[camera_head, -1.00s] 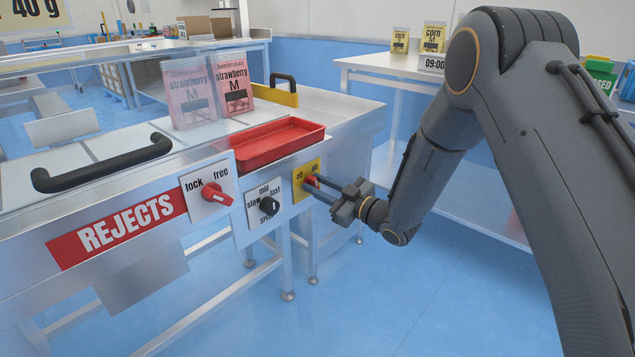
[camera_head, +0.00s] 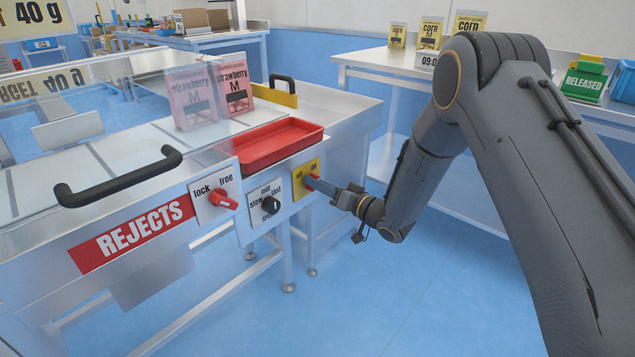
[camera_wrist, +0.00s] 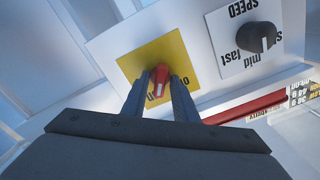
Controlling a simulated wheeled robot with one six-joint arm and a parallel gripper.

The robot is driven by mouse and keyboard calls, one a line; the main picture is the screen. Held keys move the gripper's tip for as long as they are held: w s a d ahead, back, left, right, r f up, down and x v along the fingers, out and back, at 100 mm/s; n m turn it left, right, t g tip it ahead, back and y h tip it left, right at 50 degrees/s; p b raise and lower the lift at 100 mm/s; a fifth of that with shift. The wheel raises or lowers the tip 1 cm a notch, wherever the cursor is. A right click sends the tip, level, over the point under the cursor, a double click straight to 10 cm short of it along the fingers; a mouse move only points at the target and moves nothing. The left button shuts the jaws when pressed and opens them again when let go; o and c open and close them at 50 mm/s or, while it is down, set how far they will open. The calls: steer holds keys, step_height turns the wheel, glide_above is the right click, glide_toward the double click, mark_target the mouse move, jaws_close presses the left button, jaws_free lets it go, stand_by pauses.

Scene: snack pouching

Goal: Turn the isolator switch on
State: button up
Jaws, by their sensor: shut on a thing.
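The isolator switch is a red knob (camera_head: 311,181) on a yellow plate (camera_head: 300,192) marked off and on, at the right end of the machine's front panel. My gripper (camera_head: 314,182) reaches in from the right and is shut on the knob. In the wrist view the red knob (camera_wrist: 159,78) sits between the two fingers, over the yellow plate (camera_wrist: 135,62). A white mark on the knob's face runs toward the gripper body.
The black speed knob (camera_head: 270,204) and red lock/free knob (camera_head: 220,197) are to the left on the same panel. A red tray (camera_head: 278,160) sits just above. A black handle (camera_head: 120,185) sticks out at the left. Floor below is clear.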

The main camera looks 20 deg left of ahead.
steer(key=shift+s+f+m+p, duration=0.15)
steer(key=shift+m+p, duration=0.15)
steer(key=shift+m, duration=0.8)
steer(key=o, duration=0.7)
steer(key=v, duration=0.8)
steer(key=shift+p, duration=0.3)
steer(key=shift+a, duration=0.1)
